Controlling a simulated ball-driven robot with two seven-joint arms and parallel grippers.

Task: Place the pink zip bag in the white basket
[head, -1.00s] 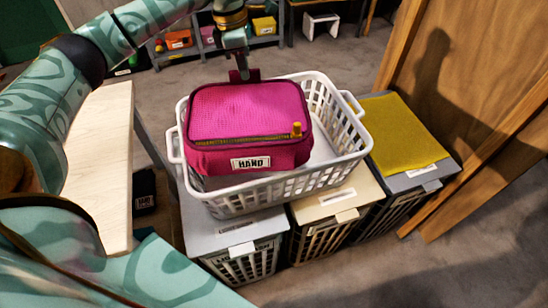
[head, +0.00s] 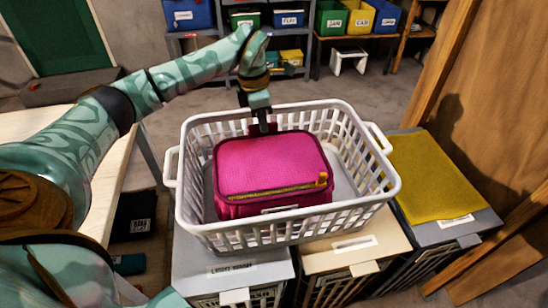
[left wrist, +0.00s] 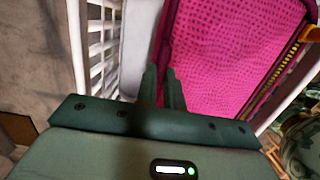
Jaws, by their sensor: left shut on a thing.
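The pink zip bag (head: 272,165) is inside the white basket (head: 290,232), below the rim, with its yellow zip toward me. My left gripper (head: 263,128) comes down over the basket's far side and is shut on the bag's far edge. In the left wrist view the fingers (left wrist: 163,88) are together at the edge of the pink bag (left wrist: 235,45), with the basket's white slatted wall (left wrist: 98,45) to the left. Whether the bag rests on the basket floor is hard to tell. My right gripper is not in view.
The basket stands on lidded hampers, one grey (head: 225,268) and one cream (head: 350,255). A yellow cloth (head: 432,178) lies on the hamper to the right. A pale table (head: 85,145) is at left, wooden boards (head: 490,110) at right, and shelves with coloured bins at the back.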

